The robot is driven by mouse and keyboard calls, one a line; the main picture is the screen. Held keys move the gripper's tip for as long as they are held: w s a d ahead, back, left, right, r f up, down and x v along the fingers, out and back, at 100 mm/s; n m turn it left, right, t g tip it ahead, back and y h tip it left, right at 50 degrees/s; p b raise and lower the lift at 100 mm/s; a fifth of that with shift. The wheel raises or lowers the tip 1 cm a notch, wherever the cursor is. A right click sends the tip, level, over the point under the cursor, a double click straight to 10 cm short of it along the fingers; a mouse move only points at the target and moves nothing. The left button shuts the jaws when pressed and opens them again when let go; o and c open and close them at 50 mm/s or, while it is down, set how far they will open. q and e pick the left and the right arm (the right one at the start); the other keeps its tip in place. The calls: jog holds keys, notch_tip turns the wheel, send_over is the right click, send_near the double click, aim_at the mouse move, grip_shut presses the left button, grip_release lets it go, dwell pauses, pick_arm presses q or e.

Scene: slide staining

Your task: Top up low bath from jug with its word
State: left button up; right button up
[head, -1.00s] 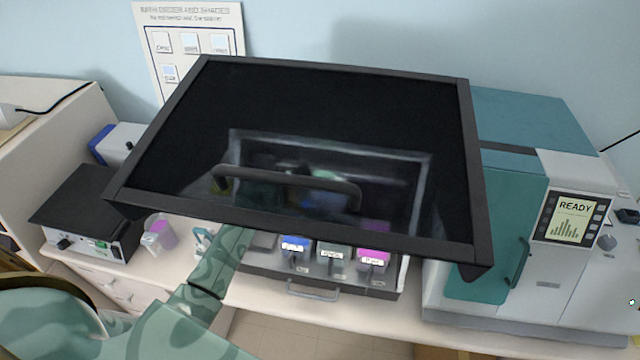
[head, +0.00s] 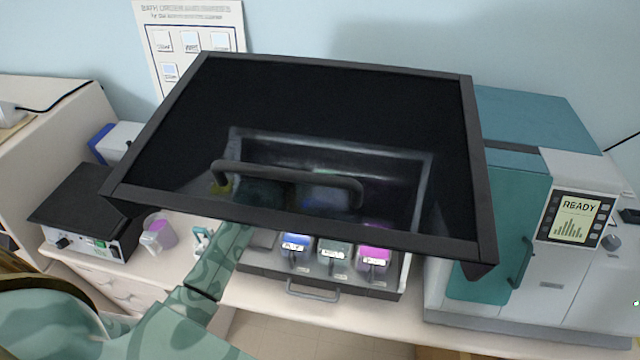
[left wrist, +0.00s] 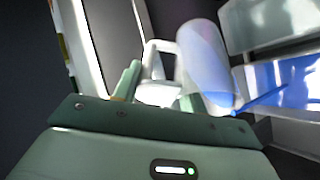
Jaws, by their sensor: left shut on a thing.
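In the left wrist view my left gripper (left wrist: 160,88) is shut on the white handle (left wrist: 157,60) of a translucent jug (left wrist: 205,62). The jug is tilted, with blue liquid low in it. A blue streak (left wrist: 262,98) runs from its lower end toward a blue surface (left wrist: 290,80) at the right. In the head view my left arm goes under the dark hood, which hides the gripper and this jug. Blue (head: 296,242), grey-green (head: 335,250) and magenta (head: 375,255) units line the station's front. My right gripper is not in view.
The dark hood (head: 478,170) covers the middle of the station. A clear jug with purple liquid (head: 160,232) stands left of it, beside a black-topped box (head: 80,205). A teal-and-white machine reading READY (head: 575,220) stands right. A poster (head: 195,20) hangs behind.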

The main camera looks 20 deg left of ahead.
pick_arm(q)
jog(key=shift+s+a+f+b, duration=0.1)
jog(key=shift+f+b, duration=0.05)
jog(key=shift+b, duration=0.45)
jog(key=shift+t, duration=0.3)
dwell(0.5)
jog(key=shift+s+a+f+t+h+b, duration=0.3)
jog(key=shift+t+h+b, duration=0.15)
jog(key=shift+b, duration=1.25)
jog(key=shift+s+a+f+n+t+h+b, duration=0.25)
jog(key=shift+f+n+t+b, duration=0.15)
jog(key=shift+b, duration=1.15)
jog(key=shift+r, duration=0.15)
